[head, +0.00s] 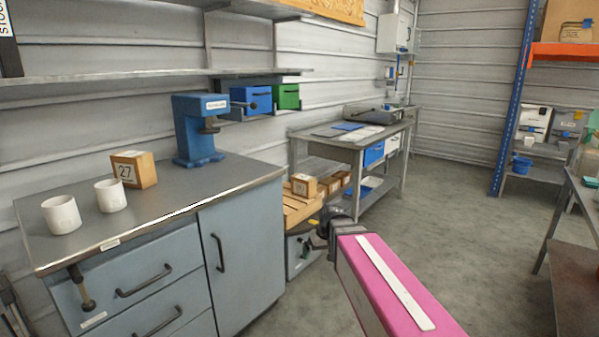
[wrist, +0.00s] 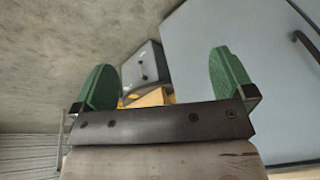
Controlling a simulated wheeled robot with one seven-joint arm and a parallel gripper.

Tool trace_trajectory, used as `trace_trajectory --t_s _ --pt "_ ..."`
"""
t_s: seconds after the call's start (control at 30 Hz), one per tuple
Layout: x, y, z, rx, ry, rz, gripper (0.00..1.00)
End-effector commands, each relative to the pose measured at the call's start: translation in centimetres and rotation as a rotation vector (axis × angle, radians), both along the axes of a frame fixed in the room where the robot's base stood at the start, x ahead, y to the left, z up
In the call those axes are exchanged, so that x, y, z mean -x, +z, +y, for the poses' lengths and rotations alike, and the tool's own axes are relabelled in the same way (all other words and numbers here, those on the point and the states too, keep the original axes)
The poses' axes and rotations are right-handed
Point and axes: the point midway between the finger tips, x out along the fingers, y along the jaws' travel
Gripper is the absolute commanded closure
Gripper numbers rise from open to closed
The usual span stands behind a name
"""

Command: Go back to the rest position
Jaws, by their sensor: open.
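My gripper (wrist: 165,80) shows in the wrist view with its two green fingers wide apart and nothing between them. Beyond the fingers are the concrete floor, a grey box and a bit of yellowish wood. In the head view my pink arm link reaches forward from the lower right, and its dark end is in front of the floor, right of the blue-grey cabinet (head: 245,265). The fingers themselves cannot be made out there.
The cabinet top carries two white cups (head: 62,214), a box marked 27 (head: 134,170) and a blue press (head: 196,130). A wooden pallet with boxes (head: 303,186) and a grey workbench (head: 354,141) stand behind. A dark table (head: 577,250) stands right. Open floor (head: 450,210) lies between.

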Motion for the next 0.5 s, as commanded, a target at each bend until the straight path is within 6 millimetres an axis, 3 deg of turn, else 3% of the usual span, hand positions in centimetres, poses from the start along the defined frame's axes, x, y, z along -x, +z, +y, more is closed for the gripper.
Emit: trace_trajectory --t_s 0.1,0.3,0.5 --pt "2.9 -3.0 -3.5 0.044 -0.085 0.055 0.00" --pt "7.3 -6.9 -8.2 0.114 -0.218 0.133 0.00" --pt "10.2 -9.2 -11.1 0.162 -0.302 0.183 0.00"
